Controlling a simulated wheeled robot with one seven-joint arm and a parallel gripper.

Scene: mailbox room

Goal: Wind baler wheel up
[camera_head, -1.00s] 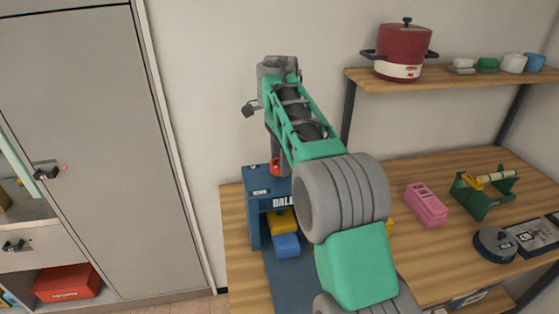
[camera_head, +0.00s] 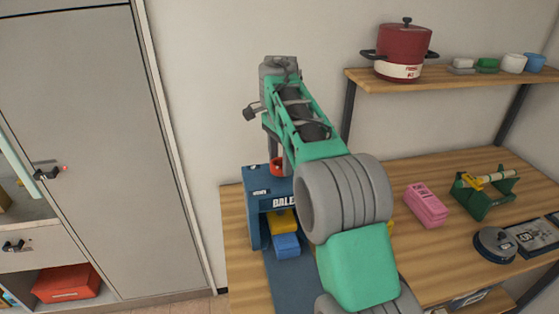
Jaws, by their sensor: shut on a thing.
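The blue baler (camera_head: 255,205) stands on the left end of the wooden bench, with lettering across its front beam. A red wheel (camera_head: 277,167) shows in part on its top; my arm hides the rest. A yellow block (camera_head: 283,222) sits inside the baler's opening, with a blue block (camera_head: 286,245) in front of and below it. My gripper (camera_head: 276,160) points down at the wheel and is shut on it, though its fingertips are mostly hidden behind my green arm link.
The bench (camera_head: 440,250) also holds a pink block (camera_head: 426,205), a green rack (camera_head: 484,194) and a dark round device (camera_head: 495,244). A red pot (camera_head: 402,52) stands on the shelf (camera_head: 450,80) above.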

